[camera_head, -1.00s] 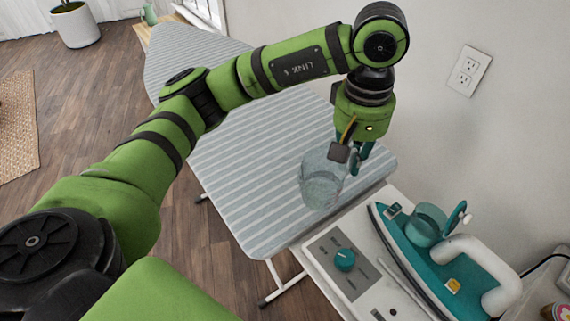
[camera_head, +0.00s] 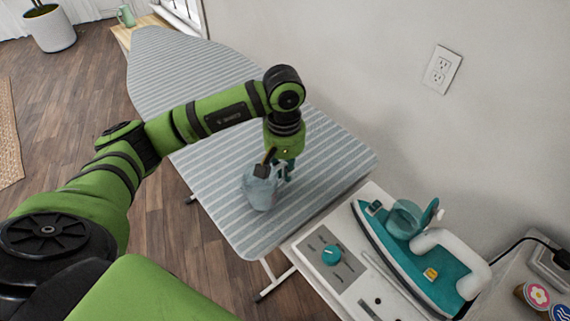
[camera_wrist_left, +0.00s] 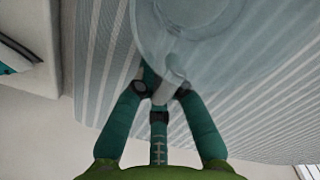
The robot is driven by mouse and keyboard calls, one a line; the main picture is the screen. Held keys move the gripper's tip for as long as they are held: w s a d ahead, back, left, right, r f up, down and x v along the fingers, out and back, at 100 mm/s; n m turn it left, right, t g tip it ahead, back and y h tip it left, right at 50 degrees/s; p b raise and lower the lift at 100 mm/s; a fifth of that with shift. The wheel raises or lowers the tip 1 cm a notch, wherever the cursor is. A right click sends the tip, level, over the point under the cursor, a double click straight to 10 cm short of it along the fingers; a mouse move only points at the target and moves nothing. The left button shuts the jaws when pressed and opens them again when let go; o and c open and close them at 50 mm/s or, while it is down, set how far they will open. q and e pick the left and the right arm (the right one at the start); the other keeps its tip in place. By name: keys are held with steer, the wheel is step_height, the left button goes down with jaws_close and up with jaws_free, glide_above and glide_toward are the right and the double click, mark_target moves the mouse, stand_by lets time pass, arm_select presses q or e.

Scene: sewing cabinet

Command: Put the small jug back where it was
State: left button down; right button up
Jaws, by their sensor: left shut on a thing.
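The small jug (camera_head: 260,190) is pale, see-through and looks upright. It is over the near half of the striped ironing board (camera_head: 185,65); I cannot tell if its base touches the cloth. My left gripper (camera_head: 284,170) is shut on the jug, on its right side in the head view, pointing down. In the left wrist view the jug (camera_wrist_left: 205,30) fills the top, and the teal fingers (camera_wrist_left: 162,92) close around its handle. My right gripper is not in view.
A teal and white iron (camera_head: 440,260) stands on a white unit with a control panel (camera_head: 325,250), right of the board. A wall with an outlet (camera_head: 442,68) lies behind. A green jug (camera_head: 125,15) stands far back. The board's far part is clear.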

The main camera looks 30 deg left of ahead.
arm_select(q)
steer(key=shift+f, duration=0.1)
steer(key=shift+f+b, duration=0.2)
steer(key=shift+b, duration=0.2)
steer(key=c, duration=1.3)
jaws_free()
steer(key=shift+r, duration=0.1)
steer(key=shift+r+p, duration=0.3)
steer(key=shift+p, duration=0.15)
steer(key=r+b, duration=0.2)
steer(key=r, duration=0.4)
steer(key=shift+w+r+b, duration=0.15)
steer(key=shift+w+b, duration=0.05)
steer(key=shift+b, duration=0.15)
step_height(320, 180, up, 4)
steer(key=shift+a+r, duration=0.1)
steer(key=shift+r, duration=0.6)
